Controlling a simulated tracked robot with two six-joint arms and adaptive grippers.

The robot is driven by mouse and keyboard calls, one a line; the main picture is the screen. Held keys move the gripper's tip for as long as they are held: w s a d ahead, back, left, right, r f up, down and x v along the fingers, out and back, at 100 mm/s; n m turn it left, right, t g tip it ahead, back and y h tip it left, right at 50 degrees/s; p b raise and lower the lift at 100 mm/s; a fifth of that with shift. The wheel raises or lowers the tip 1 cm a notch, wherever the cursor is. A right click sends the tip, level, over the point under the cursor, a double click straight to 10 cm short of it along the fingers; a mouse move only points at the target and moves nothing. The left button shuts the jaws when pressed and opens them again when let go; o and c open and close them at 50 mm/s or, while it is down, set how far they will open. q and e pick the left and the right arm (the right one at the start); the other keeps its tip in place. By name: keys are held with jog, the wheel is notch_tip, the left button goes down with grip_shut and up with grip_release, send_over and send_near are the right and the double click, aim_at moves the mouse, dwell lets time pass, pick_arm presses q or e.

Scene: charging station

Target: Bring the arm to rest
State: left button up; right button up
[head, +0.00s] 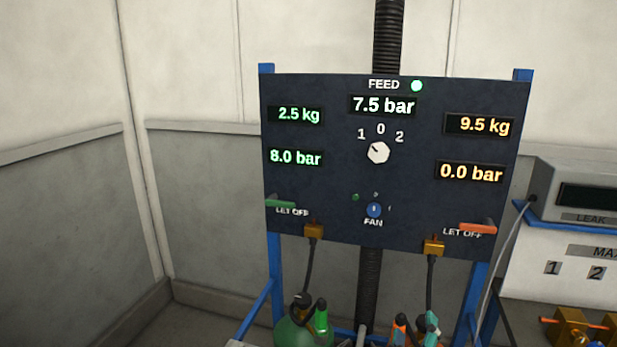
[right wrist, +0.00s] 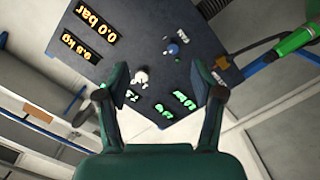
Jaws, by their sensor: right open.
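My right gripper (head: 418,330) shows only in part at the bottom edge of the head view, below the panel, with its teal fingers pointing up. In the right wrist view its dark green fingers (right wrist: 160,100) stand wide apart with nothing between them. The dark control panel (head: 340,185) stands beyond and apart from the fingers; it also shows, turned over, in the right wrist view (right wrist: 150,45). The rest of my right arm is hidden below the picture. My left gripper is not in view.
A green cylinder (head: 292,335) with a black hose stands below the panel's left side. The panel has a white selector (head: 377,152), a blue fan knob (head: 374,210) and let-off levers. A grey leak meter (head: 580,190) stands at right. Free floor shows at left.

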jog(key=s+d+f+g+y, duration=0.2)
jog(key=s+f+g, duration=0.1)
jog(key=f, duration=1)
jog(key=s+d+f+g+y, duration=0.1)
jog(key=s+f+g, duration=0.25)
jog(key=f, duration=1.05)
jog(key=s+a+f+m+g+y, duration=0.3)
jog(key=s+a+f+g, duration=0.1)
jog(key=s, duration=0.5)
jog(key=s+a+f+m+g+y, duration=0.3)
jog(key=s+a+f+m+g, duration=0.1)
jog(key=s, duration=0.5)
notch_tip(320, 180, down, 2)
jog(key=shift+s+a+f+g+y, duration=0.15)
jog(key=shift+a+g+y, duration=0.35)
jog(key=shift+a, duration=0.65)
